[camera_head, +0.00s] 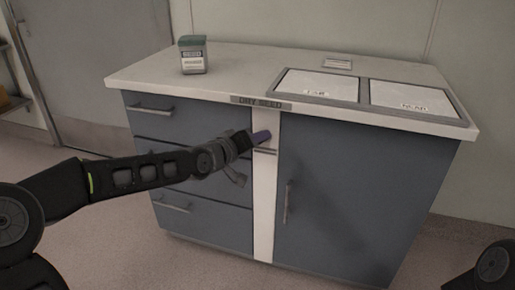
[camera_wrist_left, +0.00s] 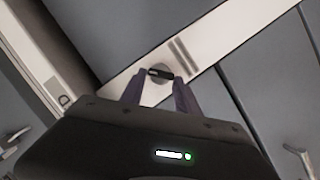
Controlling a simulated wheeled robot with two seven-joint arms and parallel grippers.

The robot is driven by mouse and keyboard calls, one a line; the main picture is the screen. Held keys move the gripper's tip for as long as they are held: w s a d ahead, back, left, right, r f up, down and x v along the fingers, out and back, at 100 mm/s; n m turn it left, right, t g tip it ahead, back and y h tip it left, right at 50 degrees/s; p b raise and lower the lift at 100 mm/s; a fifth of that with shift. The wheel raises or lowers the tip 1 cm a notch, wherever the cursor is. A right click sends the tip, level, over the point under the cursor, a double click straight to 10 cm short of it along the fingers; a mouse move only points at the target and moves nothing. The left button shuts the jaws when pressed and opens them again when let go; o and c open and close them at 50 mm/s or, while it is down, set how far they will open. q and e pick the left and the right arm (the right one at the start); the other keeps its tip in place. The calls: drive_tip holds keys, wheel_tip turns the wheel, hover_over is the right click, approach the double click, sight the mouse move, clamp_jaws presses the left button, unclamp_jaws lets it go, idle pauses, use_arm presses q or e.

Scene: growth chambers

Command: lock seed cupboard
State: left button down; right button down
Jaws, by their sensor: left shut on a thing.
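The seed cupboard (camera_head: 345,200) is a blue-grey cabinet with its door closed and an upright handle (camera_head: 287,202) on the door's left side. A label reading "DRY SEED" (camera_head: 261,103) sits on its top edge. A white strip (camera_head: 265,205) runs down between drawers and door. In the left wrist view a round grey lock (camera_wrist_left: 160,84) sits on this strip, with a small black lock piece (camera_wrist_left: 160,73) at its middle; I cannot tell if it is a key or a knob. My left gripper (camera_head: 266,136) is at the strip's upper part, its purple fingers (camera_wrist_left: 160,88) shut on this piece.
Several drawers (camera_head: 150,108) with bar handles are left of the strip. The worktop (camera_head: 245,62) bears a labelled container (camera_head: 193,54) and a tray frame (camera_head: 273,92) with two white panels. A grey room door (camera_head: 95,60) is at the back left. Floor is clear in front.

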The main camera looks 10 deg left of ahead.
use_arm(q)
drive_tip(key=shift+a+f+n+t+h+p, duration=0.15)
drive_tip(key=shift+n+t+h, duration=0.3)
drive_tip(key=shift+n, duration=0.8)
drive_tip(key=shift+a+f+n+t+h+p, duration=0.1)
drive_tip(key=shift+f+n+t+h+p, duration=0.35)
drive_tip(key=shift+n, duration=0.85)
drive_tip(key=shift+a+f+n+t+h+p, duration=0.15)
drive_tip(key=shift+n+h, duration=0.45)
drive_tip(key=shift+n, duration=0.65)
drive_tip(key=shift+d+r, duration=0.1)
drive_tip(key=shift+r, duration=0.05)
drive_tip(key=c, duration=0.9)
unclamp_jaws()
